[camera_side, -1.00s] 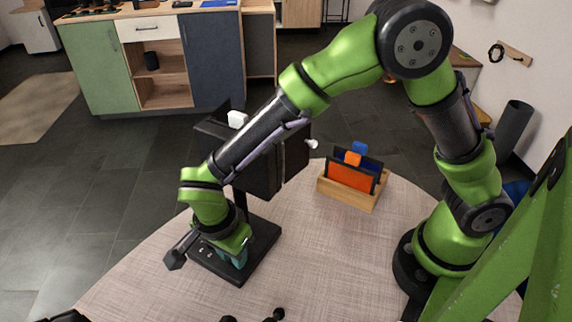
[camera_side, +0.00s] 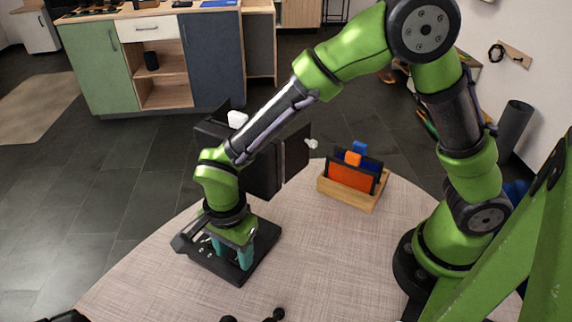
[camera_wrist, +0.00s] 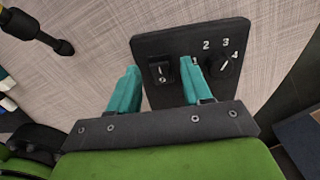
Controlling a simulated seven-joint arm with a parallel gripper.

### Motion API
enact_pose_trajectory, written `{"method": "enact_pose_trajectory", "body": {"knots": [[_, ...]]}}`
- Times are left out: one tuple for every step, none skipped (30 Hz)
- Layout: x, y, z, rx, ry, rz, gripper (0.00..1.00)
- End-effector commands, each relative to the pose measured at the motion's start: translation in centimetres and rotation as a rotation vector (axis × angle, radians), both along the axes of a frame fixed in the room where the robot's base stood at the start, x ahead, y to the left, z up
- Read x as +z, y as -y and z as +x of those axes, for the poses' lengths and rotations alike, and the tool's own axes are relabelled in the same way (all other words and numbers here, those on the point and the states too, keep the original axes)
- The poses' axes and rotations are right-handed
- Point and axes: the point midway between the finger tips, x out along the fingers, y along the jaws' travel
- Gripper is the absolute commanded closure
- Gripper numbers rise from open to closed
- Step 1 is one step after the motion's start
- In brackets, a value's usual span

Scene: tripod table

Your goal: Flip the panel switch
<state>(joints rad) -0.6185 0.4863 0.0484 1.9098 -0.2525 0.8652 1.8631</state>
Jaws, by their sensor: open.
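The panel is a black plate on the table; it shows in the wrist view (camera_wrist: 185,42) and, partly hidden by my arm, in the side view (camera_side: 262,240). The panel switch (camera_wrist: 161,71) is a black rocker marked 1 and 0, at the left of the plate in the wrist view. A dial (camera_wrist: 223,64) with numbers around it sits to its right. My gripper (camera_wrist: 160,75) has teal fingers, open and empty, one on either side of the switch in the picture. The fingers also show above the panel in the side view (camera_side: 231,259). Whether they touch it I cannot tell.
A black box-like unit (camera_side: 262,172) stands behind the panel, with a white knob at its side. A wooden holder (camera_side: 345,192) with orange and blue boards stands to the right. Dark knobbed objects (camera_side: 277,314) lie at the front edge. The table middle is clear.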

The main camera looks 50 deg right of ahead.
Motion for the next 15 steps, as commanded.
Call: {"method": "enact_pose_trajectory", "body": {"knots": [[0.1, 0.0, 0.0, 0.000, 0.001, 0.000, 0.51], [0.2, 0.0, 0.0, 0.000, 0.001, 0.000, 0.51], [0.5, 0.0, 0.1, 0.000, 0.002, 0.000, 0.51], [0.7, 0.0, 0.1, 0.000, 0.002, 0.000, 0.51], [1.1, 0.0, 0.1, 0.000, 0.002, 0.000, 0.51], [1.7, 0.0, 0.1, 0.000, 0.005, 0.002, 0.51], [2.3, 0.0, 0.1, 0.000, 0.005, 0.003, 0.51], [2.8, -0.1, 0.1, -0.001, 0.005, 0.004, 0.51], [3.8, -0.1, 0.1, 0.000, 0.006, 0.004, 0.51], [4.4, -0.1, 0.1, 0.000, 0.005, 0.004, 0.51], [5.2, -0.1, 0.1, 0.001, 0.006, 0.004, 0.51], [6.2, -0.1, 0.1, 0.000, 0.006, 0.004, 0.51], [7.0, -0.1, 0.1, 0.001, 0.006, 0.005, 0.51], [7.7, -0.1, 0.1, 0.001, 0.006, 0.004, 0.51], [8.8, 0.0, 0.1, 0.000, 0.006, 0.004, 0.51]]}}
